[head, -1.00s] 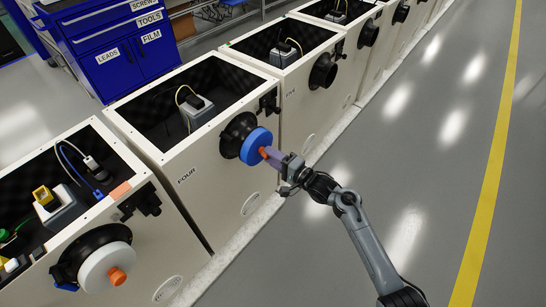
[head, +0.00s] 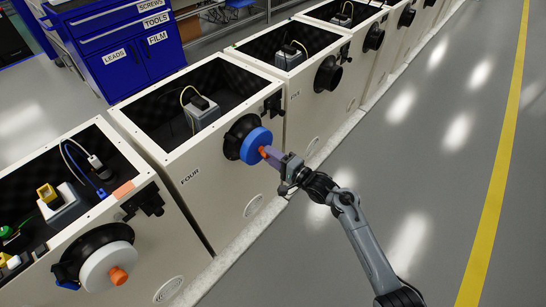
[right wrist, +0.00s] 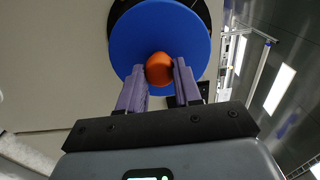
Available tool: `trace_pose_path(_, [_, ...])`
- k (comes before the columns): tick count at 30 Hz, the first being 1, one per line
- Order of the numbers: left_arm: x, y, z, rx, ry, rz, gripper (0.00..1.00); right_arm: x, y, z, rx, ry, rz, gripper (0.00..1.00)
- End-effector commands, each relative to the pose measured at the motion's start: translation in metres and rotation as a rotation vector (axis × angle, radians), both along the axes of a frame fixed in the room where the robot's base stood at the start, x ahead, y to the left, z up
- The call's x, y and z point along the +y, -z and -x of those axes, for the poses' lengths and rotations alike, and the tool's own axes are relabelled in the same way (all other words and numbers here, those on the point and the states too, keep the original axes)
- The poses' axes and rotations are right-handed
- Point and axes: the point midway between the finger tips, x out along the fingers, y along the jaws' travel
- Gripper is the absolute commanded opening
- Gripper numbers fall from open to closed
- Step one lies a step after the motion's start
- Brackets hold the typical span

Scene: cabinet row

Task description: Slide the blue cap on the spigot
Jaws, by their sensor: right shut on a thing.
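The blue cap (head: 256,147) is a round disc with an orange knob (head: 265,152). It sits at the front of the black round spigot (head: 238,135) on the cabinet labelled FOUR. My right gripper (head: 273,157) is shut on the orange knob. In the right wrist view the blue cap (right wrist: 160,40) faces me, with the orange knob (right wrist: 159,69) between the two purple fingers (right wrist: 159,85). The cap covers much of the spigot; whether it is fully seated I cannot tell. My left gripper is not in view.
The nearer cabinet has a white cap (head: 107,267) with an orange knob on its own spigot. Farther cabinets carry bare black spigots (head: 328,74). Open cabinet tops hold cabled devices. A blue drawer unit (head: 115,40) stands behind. The grey floor (head: 430,170) at the right is clear.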

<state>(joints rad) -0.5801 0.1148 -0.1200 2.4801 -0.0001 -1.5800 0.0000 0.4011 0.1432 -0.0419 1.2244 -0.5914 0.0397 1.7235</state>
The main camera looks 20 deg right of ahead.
Motion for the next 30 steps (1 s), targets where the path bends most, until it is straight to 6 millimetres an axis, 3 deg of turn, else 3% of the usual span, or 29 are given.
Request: trace_pose_path(30, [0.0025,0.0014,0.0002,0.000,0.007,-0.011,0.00,0.0048,-0.0006,-0.0079,-0.001,0.000,-0.001,0.00])
